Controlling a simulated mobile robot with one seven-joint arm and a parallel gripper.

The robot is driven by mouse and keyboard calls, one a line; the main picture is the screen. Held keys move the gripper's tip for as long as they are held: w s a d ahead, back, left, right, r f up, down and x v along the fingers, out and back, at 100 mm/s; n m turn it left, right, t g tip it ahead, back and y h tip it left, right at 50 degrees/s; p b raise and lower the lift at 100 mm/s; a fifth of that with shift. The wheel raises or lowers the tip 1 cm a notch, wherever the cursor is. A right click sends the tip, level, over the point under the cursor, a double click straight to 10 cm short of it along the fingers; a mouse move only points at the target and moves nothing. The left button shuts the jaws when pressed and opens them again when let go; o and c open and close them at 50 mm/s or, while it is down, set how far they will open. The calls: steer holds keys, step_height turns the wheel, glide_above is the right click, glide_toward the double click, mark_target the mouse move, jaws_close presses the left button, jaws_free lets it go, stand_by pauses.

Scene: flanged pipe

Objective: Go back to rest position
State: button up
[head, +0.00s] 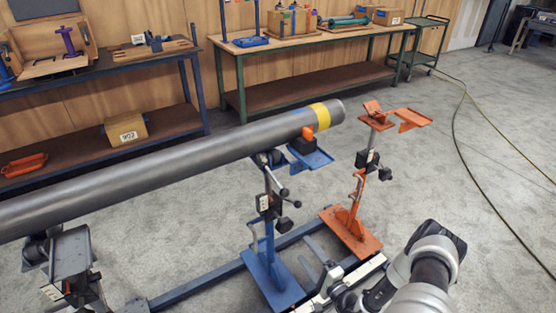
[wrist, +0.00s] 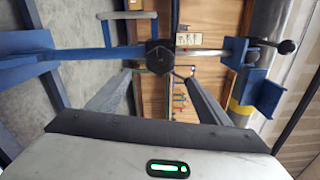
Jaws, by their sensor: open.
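My gripper (wrist: 159,76) is open in the wrist view, its two grey fingers spread apart with no object held between them. A blue stand with a dark hexagonal knob (wrist: 159,57) shows beyond the fingertips; I cannot tell the exact gap. In the head view my arm (head: 430,265) comes in at the lower right, low beside the blue stand (head: 272,275), and the fingers are not clear there. The grey pipe (head: 170,152) with a yellow band (head: 320,116) lies across its supports. It also shows at the right of the wrist view (wrist: 275,40).
An orange stand (head: 350,230) stands right of the blue one, close to my arm. A grey support (head: 72,255) carries the pipe at the left. Workbenches (head: 290,47) and a green cart (head: 424,50) line the wall. A hose (head: 462,140) crosses open floor at right.

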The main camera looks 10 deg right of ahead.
steer(key=a+r+n+g+y, duration=0.4)
steer(key=a+r+n+g, duration=0.1)
steer(key=r, duration=0.7)
steer(key=a+r+n+g+y, duration=0.4)
steer(key=r+n+g, duration=0.15)
steer(key=r, duration=0.55)
steer(key=s+a+r+n+g+h, duration=0.4)
steer(key=s+r+g, duration=0.3)
steer(key=r, duration=0.5)
steer(key=s+d+r+t+h, duration=0.3)
steer(key=s+d+r+h, duration=0.15)
steer(key=s+r, duration=0.3)
steer(key=s+d+r+t+h, duration=0.3)
steer(key=s+r+h, duration=0.35)
steer(key=s, duration=0.25)
step_height(320, 180, up, 15)
steer(key=p, duration=1.4)
steer(key=shift+n, duration=0.45)
steer(key=shift+r+t, duration=0.1)
steer(key=shift+t, duration=0.15)
